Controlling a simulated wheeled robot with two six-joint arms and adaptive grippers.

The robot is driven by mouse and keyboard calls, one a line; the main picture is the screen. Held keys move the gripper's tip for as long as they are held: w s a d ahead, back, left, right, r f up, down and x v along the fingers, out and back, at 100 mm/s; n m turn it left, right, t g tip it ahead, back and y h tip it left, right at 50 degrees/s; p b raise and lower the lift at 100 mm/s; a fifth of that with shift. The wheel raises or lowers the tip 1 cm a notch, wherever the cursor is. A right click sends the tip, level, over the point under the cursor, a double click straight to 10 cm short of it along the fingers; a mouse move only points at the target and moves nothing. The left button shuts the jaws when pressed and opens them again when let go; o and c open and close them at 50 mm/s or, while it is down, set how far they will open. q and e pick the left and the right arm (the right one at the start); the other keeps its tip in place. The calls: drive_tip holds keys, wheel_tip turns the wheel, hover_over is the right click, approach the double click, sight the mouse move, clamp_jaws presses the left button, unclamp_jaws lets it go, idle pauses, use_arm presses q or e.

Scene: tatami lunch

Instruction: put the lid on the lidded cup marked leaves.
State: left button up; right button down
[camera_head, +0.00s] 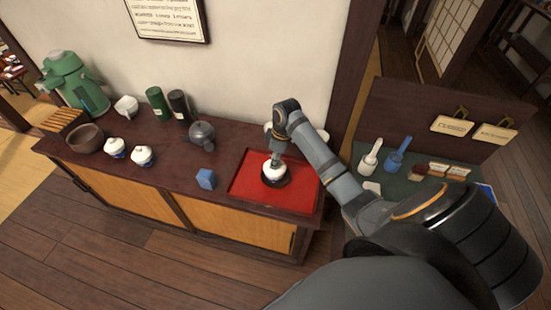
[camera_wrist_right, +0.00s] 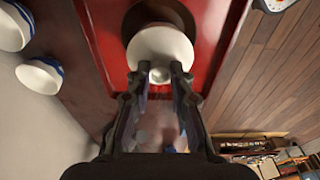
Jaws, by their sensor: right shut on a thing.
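My right gripper (camera_head: 277,159) is over the red tray and shut on the knob of a white lid (camera_head: 274,169). In the right wrist view the fingertips (camera_wrist_right: 160,70) pinch the small knob of the round white lid (camera_wrist_right: 161,45). A dark round saucer (camera_head: 276,184) lies below it on the tray. Whether a cup sits directly under the lid, and any leaf mark, I cannot tell. Two white and blue lidded cups (camera_head: 115,149) (camera_head: 142,157) stand at the counter's left; their marks are too small to read. My left gripper is not in view.
The red tray (camera_head: 240,190) lies at the counter's right end. A blue cube (camera_head: 206,179) and a grey teapot (camera_head: 201,134) stand to its left. White and blue vessels (camera_wrist_right: 38,76) show beside the tray in the wrist view. Dark canisters (camera_head: 179,107) stand by the wall.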

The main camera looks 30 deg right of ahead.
drive_tip(key=shift+f+p, duration=0.1)
drive_tip(key=shift+p, duration=0.35)
idle(0.6)
drive_tip(key=c, duration=0.7)
unclamp_jaws()
drive_tip(key=shift+r+p, duration=3.05)
drive_tip(key=shift+p, duration=0.4)
drive_tip(key=shift+f, duration=0.1)
drive_tip(key=shift+c, duration=0.3)
clamp_jaws()
